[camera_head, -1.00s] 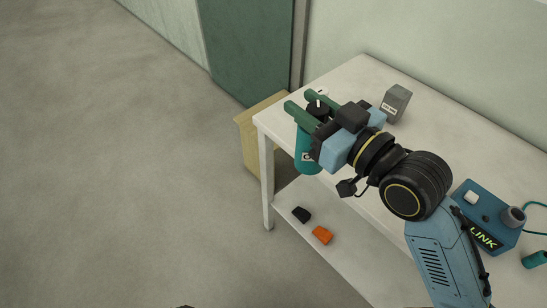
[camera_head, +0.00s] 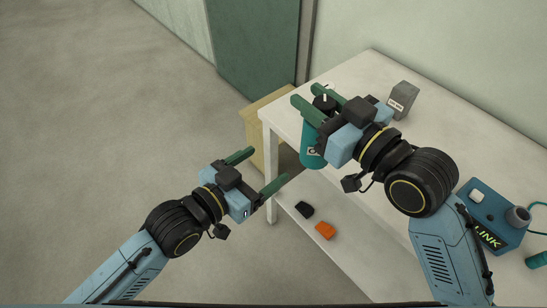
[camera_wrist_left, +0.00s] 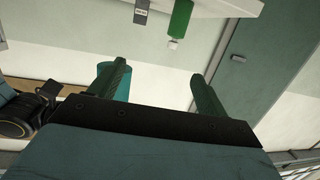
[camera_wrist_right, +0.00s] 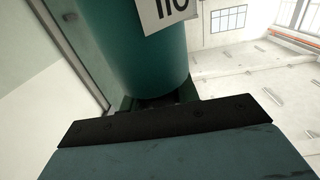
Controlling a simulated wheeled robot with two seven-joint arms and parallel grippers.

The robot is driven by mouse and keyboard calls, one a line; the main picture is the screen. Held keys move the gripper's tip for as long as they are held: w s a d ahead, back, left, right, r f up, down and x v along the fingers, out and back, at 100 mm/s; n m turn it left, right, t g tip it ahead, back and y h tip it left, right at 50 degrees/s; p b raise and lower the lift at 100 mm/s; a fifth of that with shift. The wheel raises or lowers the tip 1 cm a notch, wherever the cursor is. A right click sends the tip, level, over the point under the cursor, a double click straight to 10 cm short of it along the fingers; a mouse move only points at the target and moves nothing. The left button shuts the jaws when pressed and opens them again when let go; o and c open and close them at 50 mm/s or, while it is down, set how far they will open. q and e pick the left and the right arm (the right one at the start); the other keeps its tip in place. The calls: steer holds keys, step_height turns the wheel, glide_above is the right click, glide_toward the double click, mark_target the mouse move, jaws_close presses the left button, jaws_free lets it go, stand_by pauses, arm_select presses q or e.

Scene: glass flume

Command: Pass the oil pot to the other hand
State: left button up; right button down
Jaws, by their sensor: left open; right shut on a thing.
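The oil pot (camera_head: 313,146) is a teal cylinder with a dark top and a pale label. It hangs roughly upright at the table's near left corner. My right gripper (camera_head: 306,94) is shut on it near its dark top. In the right wrist view the pot (camera_wrist_right: 135,45) fills the upper middle, part of its label showing; its grip is mostly hidden. My left gripper (camera_head: 268,164) is open and empty, left of and below the pot, apart from it. In the left wrist view a teal cylinder, likely the pot (camera_wrist_left: 124,88), shows partly behind one finger.
The white table (camera_head: 350,80) carries a grey labelled box (camera_head: 402,100) and a blue device (camera_head: 490,215). A black piece (camera_head: 304,210) and an orange piece (camera_head: 325,231) lie on the lower shelf. A wooden cabinet (camera_head: 254,140) stands behind. Floor at left is clear.

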mark_target(309, 158)
arm_select(q)
steer(key=s+d+r+m+h, duration=0.25)
steer(key=s+r, duration=0.25)
steer(key=r, duration=0.4)
steer(key=shift+n+g+h, duration=0.35)
steer(key=shift+g, duration=0.05)
steer(key=x, duration=1.2)
steer(key=shift+d+r, duration=0.15)
steer(key=shift+r, duration=0.05)
steer(key=shift+s, duration=0.1)
steer(key=c, duration=1.1)
steer(key=shift+c, duration=0.3)
arm_select(e)
steer(key=c, duration=1)
jaws_free()
steer(key=shift+o, duration=0.2)
